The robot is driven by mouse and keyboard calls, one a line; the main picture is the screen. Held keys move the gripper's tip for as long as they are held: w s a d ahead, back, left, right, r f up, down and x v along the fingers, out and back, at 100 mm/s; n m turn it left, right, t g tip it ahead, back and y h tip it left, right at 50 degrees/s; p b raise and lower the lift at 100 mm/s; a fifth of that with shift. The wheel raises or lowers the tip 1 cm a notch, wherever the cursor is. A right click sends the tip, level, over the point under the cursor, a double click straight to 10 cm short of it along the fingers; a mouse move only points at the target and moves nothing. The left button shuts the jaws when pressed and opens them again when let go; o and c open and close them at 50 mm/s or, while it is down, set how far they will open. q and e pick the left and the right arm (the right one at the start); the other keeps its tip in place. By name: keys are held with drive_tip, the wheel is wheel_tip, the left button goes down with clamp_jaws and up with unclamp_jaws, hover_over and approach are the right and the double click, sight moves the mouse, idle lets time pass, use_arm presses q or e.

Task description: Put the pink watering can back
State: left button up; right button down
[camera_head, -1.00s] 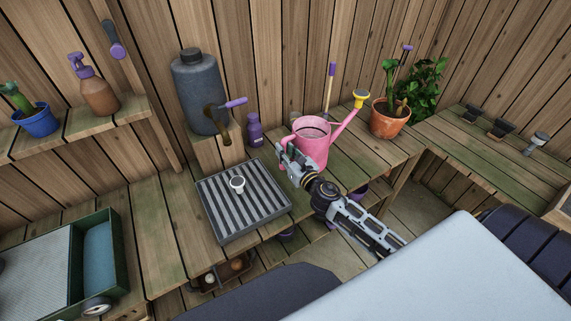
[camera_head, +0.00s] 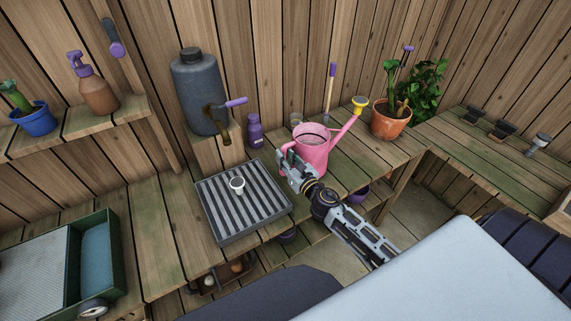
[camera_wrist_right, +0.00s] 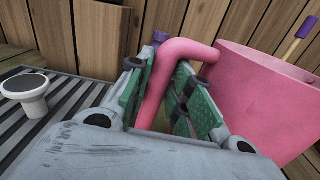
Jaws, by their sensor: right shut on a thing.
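The pink watering can (camera_head: 317,153) stands upright on or just above the wooden bench, right of the slatted tray. Its yellow-tipped spout points to the back right, toward the potted plant. My right gripper (camera_head: 288,160) is at the can's left side, shut on its handle. In the right wrist view the pink handle (camera_wrist_right: 157,88) runs between the green finger pads, and the can's body (camera_wrist_right: 262,100) is on the right. I cannot tell whether the can's base touches the bench. My left gripper does not show.
A dark tank (camera_head: 199,92) with a tap stands on a block at the back.

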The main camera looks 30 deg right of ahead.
drive_tip(key=shift+f+b, duration=0.6)
drive_tip(key=shift+f, duration=0.7)
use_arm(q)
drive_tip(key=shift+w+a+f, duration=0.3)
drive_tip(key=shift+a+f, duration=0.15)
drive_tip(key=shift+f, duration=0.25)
use_arm(e)
drive_tip(key=c, duration=1.3)
unclamp_jaws()
drive_tip(key=shift+f, duration=0.1)
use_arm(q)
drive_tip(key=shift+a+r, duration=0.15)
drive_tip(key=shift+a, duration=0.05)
